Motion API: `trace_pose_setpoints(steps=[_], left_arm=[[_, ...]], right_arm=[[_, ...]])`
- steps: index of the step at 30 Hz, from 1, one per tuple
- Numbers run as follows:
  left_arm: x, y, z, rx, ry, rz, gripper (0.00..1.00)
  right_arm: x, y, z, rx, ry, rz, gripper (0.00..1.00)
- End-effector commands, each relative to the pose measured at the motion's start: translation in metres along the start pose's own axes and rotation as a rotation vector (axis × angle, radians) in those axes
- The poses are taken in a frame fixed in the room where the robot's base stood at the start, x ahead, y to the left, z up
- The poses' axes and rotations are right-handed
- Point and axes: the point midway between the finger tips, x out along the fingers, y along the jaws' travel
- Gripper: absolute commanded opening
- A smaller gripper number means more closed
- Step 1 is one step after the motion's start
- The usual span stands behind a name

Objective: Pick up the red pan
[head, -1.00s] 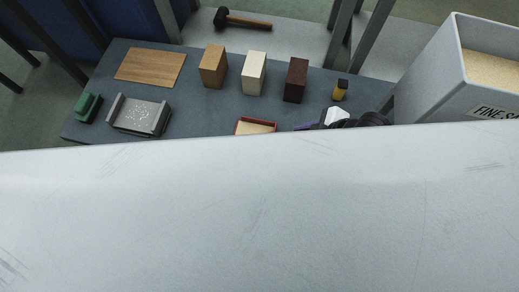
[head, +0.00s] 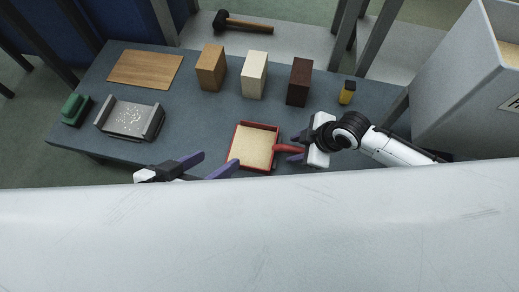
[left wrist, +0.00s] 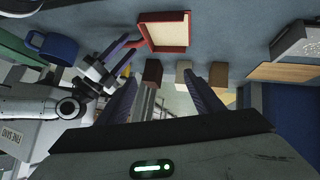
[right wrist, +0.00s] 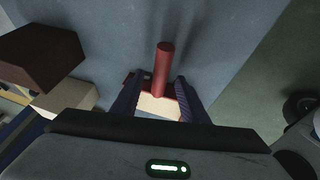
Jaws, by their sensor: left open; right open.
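The red pan (head: 277,150) is a shallow square tray with a tan, grainy-looking inside, on the grey-blue table. Its red handle (head: 288,149) points right in the head view. My right gripper (head: 297,149) is open around the handle's end. In the right wrist view the handle (right wrist: 164,62) shows between the open fingers (right wrist: 157,85); the pan's body is mostly hidden. My left gripper (head: 218,163) is open and empty, near the table's front edge, just left of the pan. The left wrist view shows the pan (left wrist: 187,30) beyond the open left fingers (left wrist: 172,85).
A grey metal tray (head: 131,119), wooden board (head: 145,69) and green object (head: 75,109) lie left. A grey bin (head: 455,90) stands right.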

Motion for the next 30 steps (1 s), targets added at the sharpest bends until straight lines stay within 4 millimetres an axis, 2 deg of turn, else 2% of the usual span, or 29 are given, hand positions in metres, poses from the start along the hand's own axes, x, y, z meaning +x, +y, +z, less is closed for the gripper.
trace_pose_setpoints(steps=[2, 8, 16, 25, 29, 30], left_arm=[[0.000, 0.001, -0.001, -0.003, 0.010, 0.007, 0.61], [-0.001, 0.002, -0.003, -0.004, 0.013, 0.008, 0.61], [-0.001, 0.002, -0.002, -0.004, 0.012, 0.007, 0.61], [-0.003, 0.002, -0.004, -0.002, 0.010, 0.005, 0.61], [-0.007, 0.000, -0.006, 0.008, -0.009, -0.012, 0.61], [-0.005, -0.004, 0.001, 0.012, -0.035, -0.026, 0.61]], right_arm=[[0.005, 0.001, 0.000, -0.001, 0.000, 0.001, 0.40], [0.005, 0.001, 0.000, -0.001, 0.000, 0.001, 0.40], [0.005, 0.000, 0.000, 0.000, 0.000, 0.001, 0.00], [0.000, 0.002, -0.003, 0.000, 0.004, 0.003, 0.00], [-0.019, 0.006, -0.011, 0.000, 0.005, 0.003, 0.00], [-0.027, 0.008, -0.015, 0.000, 0.005, 0.003, 0.00]])
